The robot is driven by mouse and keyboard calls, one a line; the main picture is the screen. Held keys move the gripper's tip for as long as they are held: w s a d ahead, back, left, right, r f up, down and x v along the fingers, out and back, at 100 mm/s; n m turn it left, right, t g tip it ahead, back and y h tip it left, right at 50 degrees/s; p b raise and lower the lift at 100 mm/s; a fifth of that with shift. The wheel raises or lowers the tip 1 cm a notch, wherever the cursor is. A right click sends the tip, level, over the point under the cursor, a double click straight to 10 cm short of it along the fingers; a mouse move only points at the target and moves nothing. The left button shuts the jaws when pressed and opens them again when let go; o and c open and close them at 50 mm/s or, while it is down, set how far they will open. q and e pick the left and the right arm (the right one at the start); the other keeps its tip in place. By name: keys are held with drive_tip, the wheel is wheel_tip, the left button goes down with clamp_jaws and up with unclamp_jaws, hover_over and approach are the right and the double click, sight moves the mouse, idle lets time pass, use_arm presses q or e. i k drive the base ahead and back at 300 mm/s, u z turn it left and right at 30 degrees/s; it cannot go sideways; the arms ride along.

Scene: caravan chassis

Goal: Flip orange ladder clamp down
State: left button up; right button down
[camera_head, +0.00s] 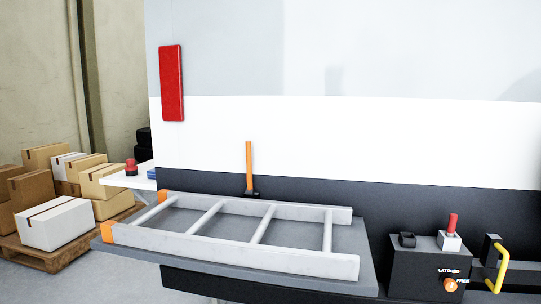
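The orange ladder clamp (249,165) stands upright as a narrow bar on a small dark base behind the ladder, against the dark lower band of the caravan wall. The grey ladder (230,262) lies flat on a grey shelf in front of it, with orange caps on its left ends. The clamp's bar rises above the ladder's far rail, and its base is partly hidden behind that rail. Neither of my grippers shows in the head view.
A dark box (415,268) marked "LATCHED" stands right of the shelf (367,248), with a red-topped lever (453,223) and an orange knob. A yellow handle (502,265) is at far right. Cardboard boxes (55,223) sit on a pallet at left.

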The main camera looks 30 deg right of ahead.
sight(249, 191)
drive_tip(key=z, duration=0.75)
